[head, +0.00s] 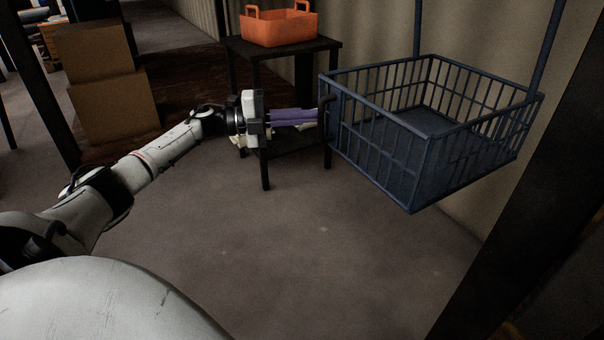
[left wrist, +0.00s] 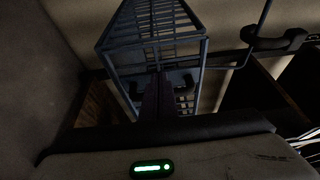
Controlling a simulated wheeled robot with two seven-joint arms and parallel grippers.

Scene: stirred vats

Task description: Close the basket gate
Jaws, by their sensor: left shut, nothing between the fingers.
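The blue barred basket (head: 455,127) hangs from upright posts at the right in the head view. Its left end, with a dark handle (head: 326,103), faces my left gripper (head: 317,116). I take this end as the gate; it looks about in line with the basket's frame, but I cannot tell whether it is fully shut. My left gripper's purple fingers are together, empty, with tips close to the handle; contact is unclear. In the left wrist view the fingers (left wrist: 157,98) point at the basket (left wrist: 150,30). My right gripper is not in view.
A small dark table (head: 285,48) with an orange crate (head: 279,28) stands behind my left gripper. Cardboard boxes (head: 105,105) are stacked at the left. A dark beam (head: 530,170) crosses the right side. The floor (head: 300,250) in front is clear.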

